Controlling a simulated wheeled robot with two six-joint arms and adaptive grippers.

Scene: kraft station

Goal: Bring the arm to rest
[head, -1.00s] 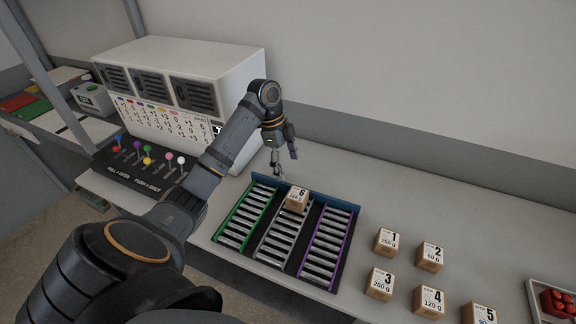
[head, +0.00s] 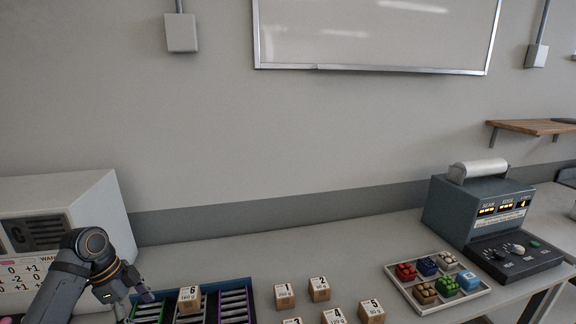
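My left arm comes in at the lower left, in front of the white cabinet. Its gripper (head: 136,304) points down beside the left end of the roller rack (head: 238,284). Only part of its fingers shows at the bottom edge, so I cannot tell whether it is open or shut. A cardboard box marked 6 (head: 190,299) sits on the middle lane of the rack, to the right of the gripper and apart from it. My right gripper is not in view.
Several numbered boxes, among them box 1 (head: 284,296) and box 2 (head: 319,289), stand right of the rack. A tray (head: 428,306) of coloured blocks and a teal machine (head: 470,212) are farther right. The white cabinet (head: 75,205) stands left. The bench behind the boxes is clear.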

